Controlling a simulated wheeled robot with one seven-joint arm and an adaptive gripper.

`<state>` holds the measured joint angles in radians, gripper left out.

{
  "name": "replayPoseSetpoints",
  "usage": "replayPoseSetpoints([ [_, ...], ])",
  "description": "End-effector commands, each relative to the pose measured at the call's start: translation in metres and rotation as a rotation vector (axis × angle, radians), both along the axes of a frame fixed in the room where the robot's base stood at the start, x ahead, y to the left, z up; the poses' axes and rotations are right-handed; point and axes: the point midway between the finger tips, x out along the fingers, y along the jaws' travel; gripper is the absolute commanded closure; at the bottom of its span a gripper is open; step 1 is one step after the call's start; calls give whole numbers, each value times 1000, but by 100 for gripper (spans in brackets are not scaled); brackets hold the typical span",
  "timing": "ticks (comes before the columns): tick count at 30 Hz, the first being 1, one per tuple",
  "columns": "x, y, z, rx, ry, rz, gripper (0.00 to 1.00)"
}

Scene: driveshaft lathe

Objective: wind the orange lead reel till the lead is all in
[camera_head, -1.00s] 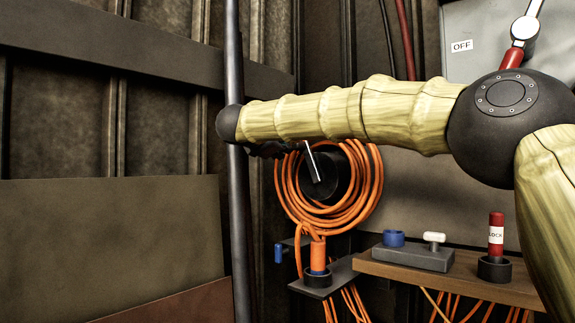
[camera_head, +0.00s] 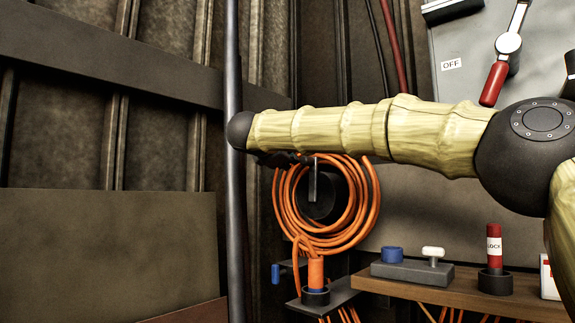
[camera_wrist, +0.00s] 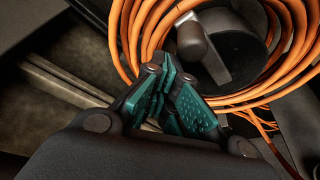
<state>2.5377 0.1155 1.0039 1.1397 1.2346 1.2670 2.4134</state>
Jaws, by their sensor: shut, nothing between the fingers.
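The orange lead (camera_head: 366,208) hangs in several loops around the black hub of the reel (camera_head: 337,193) on the back wall. A crank arm (camera_head: 312,186) stands about upright across the hub's face. In the wrist view the hub (camera_wrist: 243,52) shows at upper right, with the dark rounded crank knob (camera_wrist: 191,42) beside it. My gripper (camera_wrist: 178,98) has its teal fingers closed together, empty, just below the knob and apart from it in that picture. In the head view my gripper (camera_head: 285,159) is partly hidden under my wrist at the reel's upper left.
Below the reel, an orange plug (camera_head: 316,271) stands in a dark holder on a small bracket (camera_head: 338,293), with lead hanging below. A wooden shelf (camera_head: 455,292) at right carries a blue-capped block (camera_head: 411,268) and a red LOCK cylinder (camera_head: 494,247). A dark upright pole (camera_head: 234,200) stands left.

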Motion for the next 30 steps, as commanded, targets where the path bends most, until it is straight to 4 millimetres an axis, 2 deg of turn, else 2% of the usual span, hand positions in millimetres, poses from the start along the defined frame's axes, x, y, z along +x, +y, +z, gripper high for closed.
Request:
replayPoseSetpoints([
  [14,2,3,0,0,0,0,100],
  [26,19,17,2,0,1,-15,100],
  [30,7,24,3,0,0,-10,100],
])
